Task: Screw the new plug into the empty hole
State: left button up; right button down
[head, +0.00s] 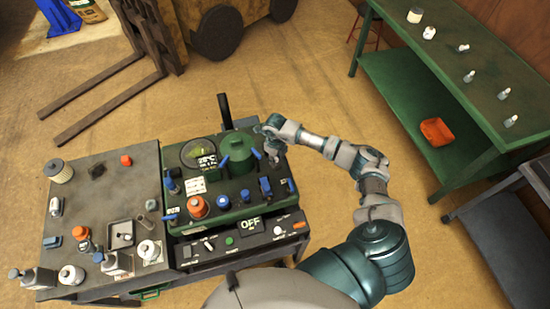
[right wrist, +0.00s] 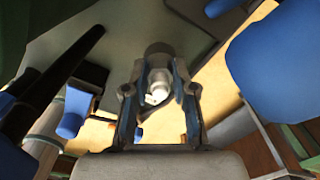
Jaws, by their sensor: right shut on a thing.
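My right gripper (head: 272,152) is over the back right of the green machine (head: 183,208), beside its round green cover (head: 238,150). In the right wrist view my right gripper (right wrist: 160,68) is shut on a small pale grey-white piece, which looks like the plug (right wrist: 155,84). Both fingers lie along its sides. In the head view the plug is too small and covered to make out. The empty hole cannot be made out in either view, so I cannot tell whether the plug touches it. My left gripper is not in view.
Blue handles and knobs (head: 265,186) and an orange-red cap (head: 198,206) crowd the machine top. A black upright bar (head: 224,110) stands behind. A grey bench (head: 100,190) with bottles and parts adjoins left. A green table (head: 455,60) stands right, with open floor between.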

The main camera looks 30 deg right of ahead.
jog(key=m, duration=0.1)
jog(key=m+p, duration=0.2)
jog(key=m, duration=0.1)
jog(key=shift+d+r, duration=0.2)
jog(key=shift+r, duration=0.05)
jog(key=shift+f+m, duration=0.2)
jog(key=shift+m, duration=0.9)
jog(key=m+p, duration=0.2)
jog(key=m, duration=0.1)
jog(key=shift+r, duration=0.25)
jog(key=m+p, duration=0.1)
jog(key=m, duration=0.1)
jog(key=shift+d+f+m, duration=0.1)
jog(key=shift+m, duration=0.2)
jog(key=shift+f+m, duration=0.1)
jog(key=shift+m, duration=0.3)
